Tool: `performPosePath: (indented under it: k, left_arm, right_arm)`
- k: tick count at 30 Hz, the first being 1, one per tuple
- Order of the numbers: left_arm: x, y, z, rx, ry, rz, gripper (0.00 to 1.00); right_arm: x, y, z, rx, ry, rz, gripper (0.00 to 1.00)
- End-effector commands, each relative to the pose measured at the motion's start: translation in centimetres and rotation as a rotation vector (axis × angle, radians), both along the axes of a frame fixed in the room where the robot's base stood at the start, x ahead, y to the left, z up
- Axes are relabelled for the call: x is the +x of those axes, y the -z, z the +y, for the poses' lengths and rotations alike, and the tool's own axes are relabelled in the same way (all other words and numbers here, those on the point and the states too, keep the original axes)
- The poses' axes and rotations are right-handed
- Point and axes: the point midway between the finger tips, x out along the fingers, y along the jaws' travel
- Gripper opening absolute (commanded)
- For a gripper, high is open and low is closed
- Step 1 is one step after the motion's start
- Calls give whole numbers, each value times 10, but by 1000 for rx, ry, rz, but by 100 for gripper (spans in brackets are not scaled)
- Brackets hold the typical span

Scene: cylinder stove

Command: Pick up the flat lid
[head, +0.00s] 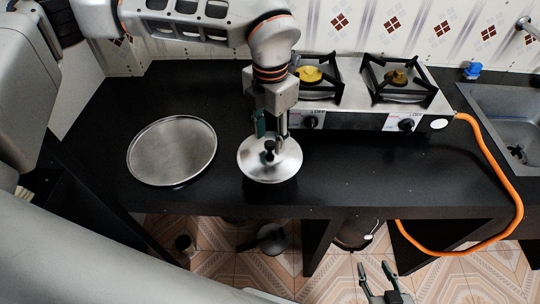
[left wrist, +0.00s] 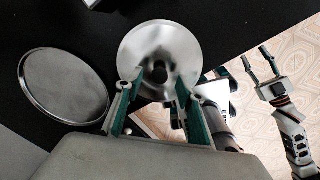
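The round silvery lid (head: 285,167) with a dark knob (head: 270,146) is on the black counter near its front edge. It also shows in the left wrist view (left wrist: 185,48). My left gripper (head: 269,138) points down over the lid's middle. In the left wrist view its fingers (left wrist: 159,80) stand apart on either side of the knob, with gaps visible, so it looks open. Whether a fingertip touches the lid cannot be told. My right gripper (head: 379,272) is open and empty in front of the counter, above the floor; it also shows in the left wrist view (left wrist: 267,62).
A round shallow metal tray (head: 172,150) lies left of the lid. A two-burner stove (head: 350,118) stands at the back, with an orange hose (head: 510,180) on its right. A sink (head: 500,105) is far right. The counter (head: 390,175) is clear right of the lid.

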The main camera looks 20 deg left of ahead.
Motion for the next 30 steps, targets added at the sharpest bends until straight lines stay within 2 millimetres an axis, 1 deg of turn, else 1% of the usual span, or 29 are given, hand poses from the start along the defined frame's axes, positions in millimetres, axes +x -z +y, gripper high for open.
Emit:
performPosePath:
  k: [1, 3, 5, 7, 13, 14, 15, 17, 18, 27, 30]
  left_arm:
    - [-1, 14, 1, 1, 0, 5, 38]
    - [-1, 25, 1, 1, -1, 5, 38]
    - [-1, 31, 1, 0, -1, 6, 38]
    - [-1, 34, 0, 0, 0, 4, 38]
    - [0, 31, 0, 0, 0, 1, 38]
    - [0, 31, 0, -1, 0, 0, 30]
    - [0, 31, 0, 0, 0, 1, 20]
    - [0, 31, 0, 0, 0, 1, 4]
    - [0, 31, 0, 0, 0, 1, 0]
    - [0, 30, 0, -1, 0, 0, 0]
    - [0, 26, 0, -1, 0, 0, 0]
  right_arm:
    - [-2, 10, 0, 0, 0, 5, 40]
    - [-4, 18, 0, 0, 0, 11, 40]
    - [-5, 23, 0, -1, 0, 13, 40]
    - [-6, 25, 0, 0, 0, 16, 40]
    - [-5, 22, 0, -1, 0, 13, 40]
    - [-5, 22, 0, -1, 0, 13, 40]
    - [-5, 22, 0, -1, 0, 13, 40]
    - [-4, 21, 0, 0, 0, 12, 40]
    - [-4, 21, 0, 1, 0, 11, 40]
    - [-4, 20, 0, 1, 0, 9, 40]
    - [-3, 17, 0, 0, 0, 8, 40]
